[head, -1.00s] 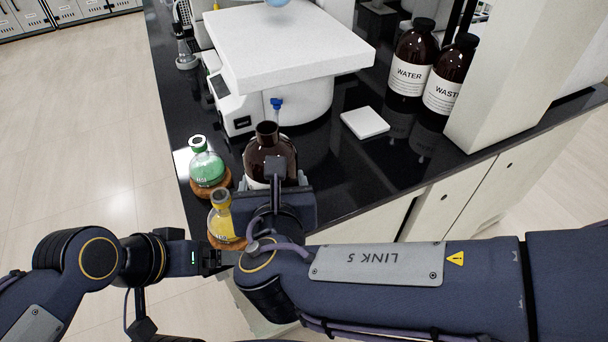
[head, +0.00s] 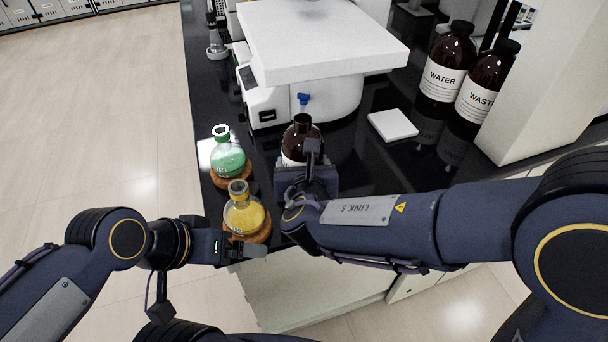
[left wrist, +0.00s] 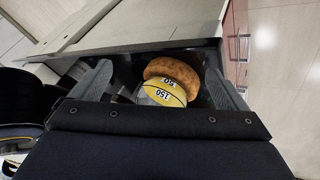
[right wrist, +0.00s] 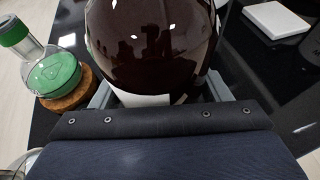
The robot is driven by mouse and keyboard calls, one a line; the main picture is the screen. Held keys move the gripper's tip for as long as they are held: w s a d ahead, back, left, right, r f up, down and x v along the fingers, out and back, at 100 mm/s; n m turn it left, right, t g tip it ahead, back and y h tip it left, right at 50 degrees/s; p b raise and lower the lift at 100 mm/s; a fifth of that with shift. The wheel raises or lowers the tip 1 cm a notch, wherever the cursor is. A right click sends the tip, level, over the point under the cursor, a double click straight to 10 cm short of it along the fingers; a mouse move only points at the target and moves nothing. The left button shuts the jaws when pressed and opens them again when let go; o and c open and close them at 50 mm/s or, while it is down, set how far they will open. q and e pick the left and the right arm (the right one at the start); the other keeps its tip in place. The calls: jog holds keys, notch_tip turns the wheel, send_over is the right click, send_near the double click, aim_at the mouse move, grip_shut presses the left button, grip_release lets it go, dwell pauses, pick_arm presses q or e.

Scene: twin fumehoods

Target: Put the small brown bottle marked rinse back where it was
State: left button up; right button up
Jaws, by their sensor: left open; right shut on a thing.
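A small brown bottle (head: 301,135) with an open dark neck is held upright in my right gripper (head: 307,172), over or on the black bench near its front edge. In the right wrist view the bottle (right wrist: 150,45) fills the space between the fingers, with a strip of white label showing; its wording cannot be read. Whether its base touches the bench is hidden. My left gripper (head: 245,248) is open and empty at the bench's front edge. The left wrist view shows its fingers (left wrist: 158,90) spread either side of the yellow flask.
A green flask (head: 227,158) and a yellow flask (head: 243,214) stand on cork rings left of the bottle. Behind is a white instrument (head: 325,40). WATER (head: 446,70) and WASTE (head: 487,85) bottles stand at right. A white square pad (head: 392,125) lies on the bench.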

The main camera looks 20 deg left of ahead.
jog(key=shift+w+f, duration=0.3)
jog(key=shift+w+f+b, duration=0.1)
jog(key=shift+f+b, duration=0.25)
jog(key=shift+f, duration=1.3)
jog(key=shift+f, duration=0.2)
jog(key=o, duration=1.4)
